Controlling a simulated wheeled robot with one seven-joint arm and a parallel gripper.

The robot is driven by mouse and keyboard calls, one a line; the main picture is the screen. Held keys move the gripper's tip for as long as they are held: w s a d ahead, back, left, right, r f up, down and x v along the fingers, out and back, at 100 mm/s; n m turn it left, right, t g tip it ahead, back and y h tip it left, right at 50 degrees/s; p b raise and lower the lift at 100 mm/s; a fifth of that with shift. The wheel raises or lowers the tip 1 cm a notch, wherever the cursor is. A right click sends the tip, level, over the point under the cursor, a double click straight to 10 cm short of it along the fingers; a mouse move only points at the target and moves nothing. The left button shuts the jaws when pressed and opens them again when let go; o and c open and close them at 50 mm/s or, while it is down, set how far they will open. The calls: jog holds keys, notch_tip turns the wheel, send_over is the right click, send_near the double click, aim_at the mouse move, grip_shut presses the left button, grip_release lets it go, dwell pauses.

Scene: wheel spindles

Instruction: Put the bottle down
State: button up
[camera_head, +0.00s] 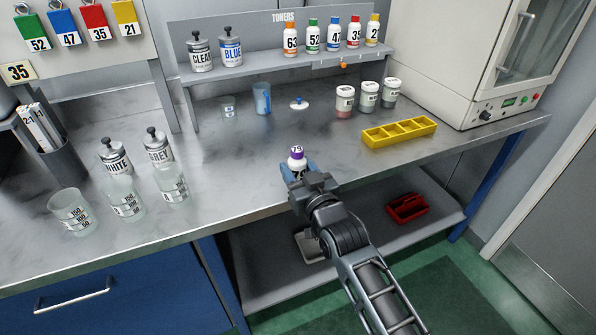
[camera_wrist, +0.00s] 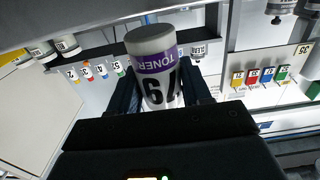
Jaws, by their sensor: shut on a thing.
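The bottle (camera_head: 297,159), white with a purple label and the number 79, is in my gripper (camera_head: 298,171) near the front edge of the bench. The blue-tipped fingers are shut on its lower part in the head view. In the wrist view, the bottle (camera_wrist: 157,75) stands between the two dark fingers of my gripper (camera_wrist: 160,95), with "TONER" readable on its purple band. The bottle looks about upright in the head view. I cannot tell whether its base touches the bench, since my gripper hides it.
The metal bench (camera_head: 240,170) is clear around the bottle. A yellow divided tray (camera_head: 399,133) is to the right, lidded jars (camera_head: 368,95) behind, and beakers (camera_head: 124,197) to the left. A raised shelf (camera_head: 270,68) holds several toner bottles. A red tray (camera_head: 407,207) sits below.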

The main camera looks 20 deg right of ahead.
jog(key=shift+f, duration=0.5)
jog(key=shift+f, duration=0.1)
jog(key=shift+f, duration=0.15)
jog(key=o, duration=1.1)
jog(key=shift+o, duration=0.2)
jog(key=shift+r, duration=0.2)
jog(key=s+b, duration=0.1)
jog(key=s, duration=1.1)
jog(key=shift+b, duration=0.35)
